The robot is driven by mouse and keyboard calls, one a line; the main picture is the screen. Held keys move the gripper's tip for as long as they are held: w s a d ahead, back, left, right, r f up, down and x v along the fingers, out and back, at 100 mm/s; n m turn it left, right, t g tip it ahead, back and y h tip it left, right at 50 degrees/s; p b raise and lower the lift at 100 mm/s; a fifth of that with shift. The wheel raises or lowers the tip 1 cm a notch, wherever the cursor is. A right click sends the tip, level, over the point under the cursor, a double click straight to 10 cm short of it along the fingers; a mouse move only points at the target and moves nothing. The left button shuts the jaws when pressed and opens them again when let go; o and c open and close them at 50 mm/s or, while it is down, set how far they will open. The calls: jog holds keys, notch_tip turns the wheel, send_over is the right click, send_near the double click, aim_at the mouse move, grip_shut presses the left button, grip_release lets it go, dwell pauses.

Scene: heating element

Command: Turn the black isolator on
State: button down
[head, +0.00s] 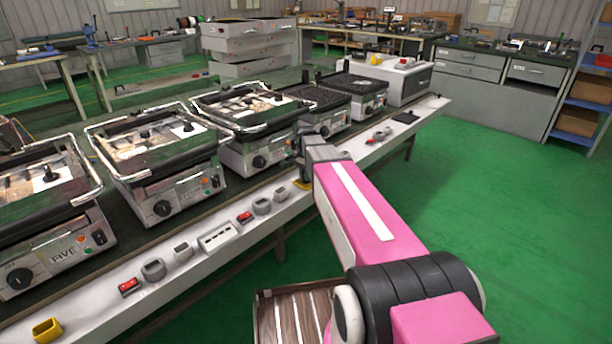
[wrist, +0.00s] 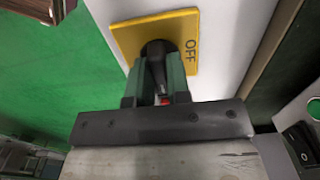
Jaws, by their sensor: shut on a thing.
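The black isolator (wrist: 156,50) is a dark knob on a square yellow plate (wrist: 128,40) in the wrist view. The plate is fixed to a white panel and bears the word OFF on its right side. My gripper (wrist: 155,82) is shut on the isolator, with one greenish finger on each side of the knob's handle. In the head view my gripper (head: 304,168) is at the bench's white front strip, and only a bit of the yellow plate (head: 302,184) shows below it. The knob is hidden there.
Several contact grills (head: 165,165) stand in a row on the bench (head: 130,295). Red switches (head: 130,286) and grey sockets line its front strip. A yellow piece (head: 46,329) sits at the strip's near left end. Green floor (head: 500,200) is open at right.

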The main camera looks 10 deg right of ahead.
dwell(0.5)
jog(key=c, duration=1.1)
grip_release()
jog(key=shift+r, duration=0.1)
notch_tip(320, 180, up, 11)
jog(key=shift+f, duration=0.15)
jog(key=s+f+n, duration=0.3)
jog(key=s+f, duration=0.3)
jog(key=s, duration=0.1)
jog(key=s+f+n, duration=0.4)
jog(key=s+f, duration=0.2)
jog(key=s, duration=0.1)
jog(key=s+f+n, duration=0.3)
jog(key=s+f, duration=0.3)
jog(key=s, duration=0.1)
jog(key=shift+s+d+n, duration=0.1)
jog(key=shift+s+n, duration=0.25)
jog(key=shift+n, duration=0.05)
